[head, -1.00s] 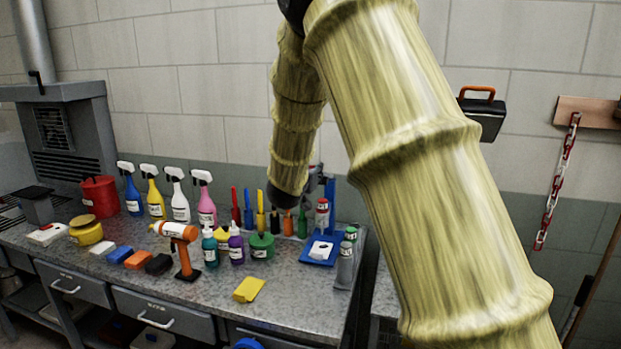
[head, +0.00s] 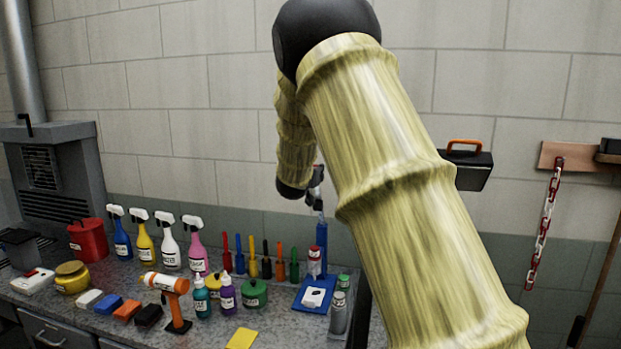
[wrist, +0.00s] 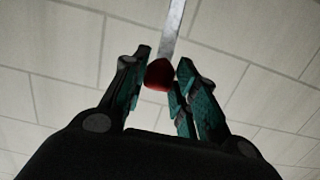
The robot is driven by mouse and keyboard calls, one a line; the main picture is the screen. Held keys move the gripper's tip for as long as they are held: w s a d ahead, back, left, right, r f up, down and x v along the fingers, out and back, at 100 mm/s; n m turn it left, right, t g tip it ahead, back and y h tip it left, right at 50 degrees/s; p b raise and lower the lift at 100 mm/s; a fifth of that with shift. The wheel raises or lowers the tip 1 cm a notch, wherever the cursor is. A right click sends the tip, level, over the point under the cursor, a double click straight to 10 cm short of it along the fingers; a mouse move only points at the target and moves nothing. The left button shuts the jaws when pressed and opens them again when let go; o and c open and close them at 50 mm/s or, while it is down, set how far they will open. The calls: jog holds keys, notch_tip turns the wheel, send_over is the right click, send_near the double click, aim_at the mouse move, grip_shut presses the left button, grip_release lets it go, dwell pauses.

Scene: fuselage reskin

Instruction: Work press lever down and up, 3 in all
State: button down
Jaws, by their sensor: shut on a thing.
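The blue press (head: 321,240) stands at the right end of the bench, with an upright column and a flat blue base. In the wrist view the lever (wrist: 173,28) is a grey bar ending in a red knob (wrist: 159,76). My gripper (head: 316,182) is at the top of the press, above the column. Its teal-padded fingers are closed around the red knob. The lever's pivot is too small to make out in the head view.
Several spray bottles (head: 170,245), markers, small bottles and an orange drill-like tool (head: 170,292) crowd the grey bench (head: 215,327) to the left. Grey cans (head: 339,312) stand right of the press. A black case (head: 467,168) and red-and-white chain are on the wall.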

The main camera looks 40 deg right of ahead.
jog(key=shift+w+d+r, duration=0.1)
jog(key=shift+w+r, duration=0.1)
jog(key=shift+r, duration=0.3)
jog(key=c, duration=1.6)
grip_release()
jog(key=o, duration=0.4)
jog(key=shift+c, duration=0.2)
jog(key=shift+o, duration=0.7)
jog(key=shift+s+r, duration=0.1)
jog(key=shift+s, duration=0.05)
jog(key=v, duration=1.2)
